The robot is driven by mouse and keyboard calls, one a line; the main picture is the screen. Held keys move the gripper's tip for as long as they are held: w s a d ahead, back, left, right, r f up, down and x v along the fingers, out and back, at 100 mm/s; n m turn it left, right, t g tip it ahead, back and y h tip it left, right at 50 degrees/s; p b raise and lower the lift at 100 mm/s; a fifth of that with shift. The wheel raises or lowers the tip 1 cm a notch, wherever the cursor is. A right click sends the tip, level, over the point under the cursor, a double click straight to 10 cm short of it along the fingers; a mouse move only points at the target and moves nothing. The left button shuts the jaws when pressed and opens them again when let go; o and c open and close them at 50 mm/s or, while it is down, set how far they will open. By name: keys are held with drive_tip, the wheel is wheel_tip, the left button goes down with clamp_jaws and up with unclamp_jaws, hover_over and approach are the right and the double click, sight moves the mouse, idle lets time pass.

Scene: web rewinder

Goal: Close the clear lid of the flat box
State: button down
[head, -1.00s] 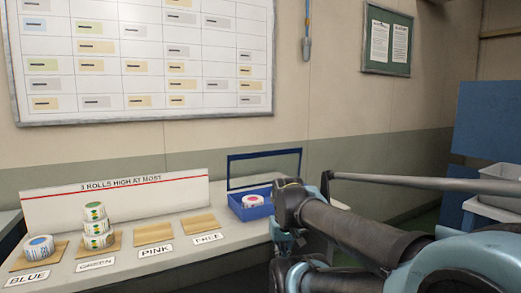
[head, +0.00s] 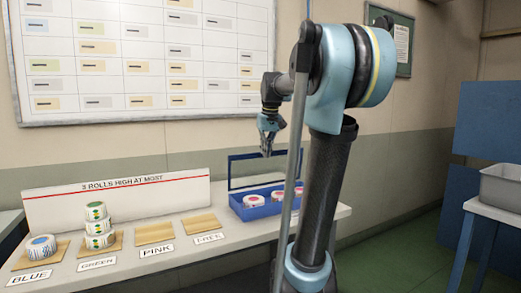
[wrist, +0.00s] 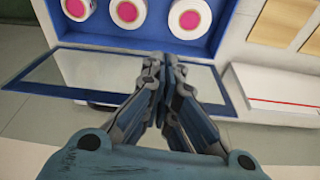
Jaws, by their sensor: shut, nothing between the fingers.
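The flat blue box (head: 238,207) stands on the table at the right end of the row of pads. Its clear lid (head: 255,164) with a blue frame stands open, raised at the back edge. Several rolls with pink centres (head: 253,201) lie in the box. In the wrist view my gripper (wrist: 167,62) is shut and empty, in front of the lid (wrist: 80,72); part of the lid is hidden behind the fingers.
A stack of green-marked rolls (head: 98,225) and one blue-marked roll (head: 40,246) sit on pads at left. The PINK pad (head: 154,233) and FREE pad (head: 201,224) are bare. A sign board (head: 120,198) stands behind them. A grey bin (head: 502,187) is at right.

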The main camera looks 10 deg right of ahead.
drive_tip(key=w+r+n, duration=0.1)
drive_tip(key=w+r, duration=0.3)
drive_tip(key=w, duration=0.4)
drive_tip(key=w+r, duration=0.4)
drive_tip(key=w, duration=0.4)
drive_tip(key=d+x, duration=0.1)
drive_tip(key=x, duration=0.9)
drive_tip(key=s, duration=0.3)
drive_tip(key=shift+s+r, duration=0.15)
